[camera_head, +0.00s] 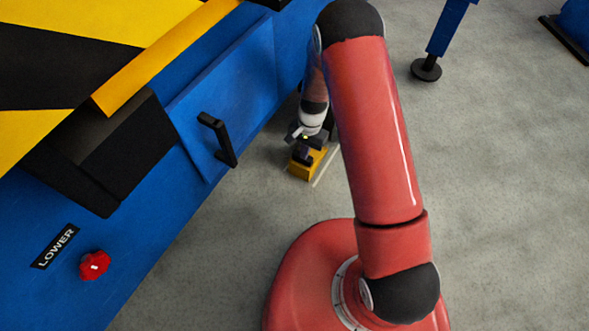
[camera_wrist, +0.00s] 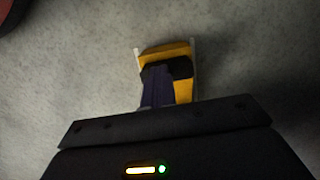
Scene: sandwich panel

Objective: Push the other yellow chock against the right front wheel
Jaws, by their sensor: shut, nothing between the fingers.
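A yellow chock (camera_head: 308,168) lies on the floor beside the blue machine, with thin pale strips along its sides. In the wrist view the chock (camera_wrist: 181,55) is straight ahead of my gripper (camera_wrist: 157,70), with a dark patch on its top. My gripper (camera_head: 303,158) is shut with nothing in it, low over the chock. Its fingers overlap the chock in both views; I cannot tell whether they touch it. The right front wheel cannot be made out in the head view. A dark rounded shape with a reddish part (camera_wrist: 10,12) shows at the top left corner of the wrist view.
The blue machine (camera_head: 150,235) with a black handle (camera_head: 217,139), a red knob (camera_head: 94,265) and a yellow-and-black striped top fills the left. A blue leg on a black foot (camera_head: 426,70) stands at the back. Grey floor (camera_head: 500,190) is clear on the right.

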